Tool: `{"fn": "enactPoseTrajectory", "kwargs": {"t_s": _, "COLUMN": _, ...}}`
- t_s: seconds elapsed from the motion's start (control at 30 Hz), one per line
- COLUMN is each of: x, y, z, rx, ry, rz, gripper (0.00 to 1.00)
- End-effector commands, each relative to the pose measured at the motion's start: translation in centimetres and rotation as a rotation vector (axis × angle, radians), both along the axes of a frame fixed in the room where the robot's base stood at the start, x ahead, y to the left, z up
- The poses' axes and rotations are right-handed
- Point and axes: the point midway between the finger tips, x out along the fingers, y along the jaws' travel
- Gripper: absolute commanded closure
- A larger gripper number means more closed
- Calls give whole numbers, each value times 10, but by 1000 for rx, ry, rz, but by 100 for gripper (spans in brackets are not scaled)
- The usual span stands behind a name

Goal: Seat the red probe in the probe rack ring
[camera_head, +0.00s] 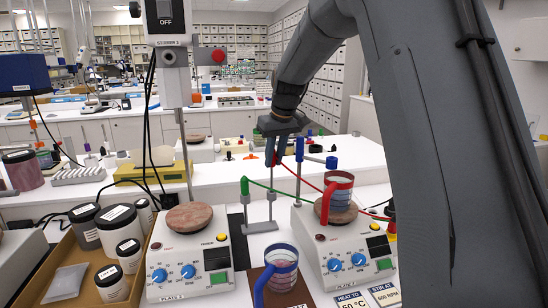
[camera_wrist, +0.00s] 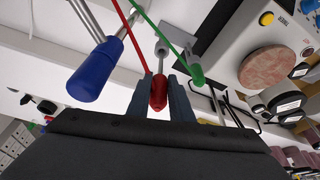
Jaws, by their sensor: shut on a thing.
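The red probe (camera_wrist: 158,92) has its red handle between the two fingers of my gripper (camera_wrist: 160,100) in the wrist view. In the head view my gripper (camera_head: 274,156) is shut on it, and little of the red shows. The probe rack (camera_head: 262,227) is a grey stand with posts behind the two stirrer plates. Its middle post (camera_head: 271,196) stands below my gripper. A grey cylinder-shaped ring (camera_wrist: 162,49) lies just past the red handle in the wrist view. I cannot tell whether the probe's end is inside it.
The green probe (camera_head: 244,186) and blue probe (camera_head: 299,148) stand left and right of my gripper. Red and green cables cross beside the rack. A red-rimmed mug (camera_head: 341,196) stands on the right plate, a blue-rimmed mug (camera_head: 280,268) in front. The left plate (camera_head: 190,216) is empty.

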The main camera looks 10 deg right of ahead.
Motion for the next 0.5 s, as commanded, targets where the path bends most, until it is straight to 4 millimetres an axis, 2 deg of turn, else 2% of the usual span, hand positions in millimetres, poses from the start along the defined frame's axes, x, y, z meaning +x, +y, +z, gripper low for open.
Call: {"fn": "enactPoseTrajectory", "kwargs": {"t_s": 0.5, "x": 0, "y": 0, "z": -12, "rx": 0, "ry": 0, "rz": 0, "gripper": 100}}
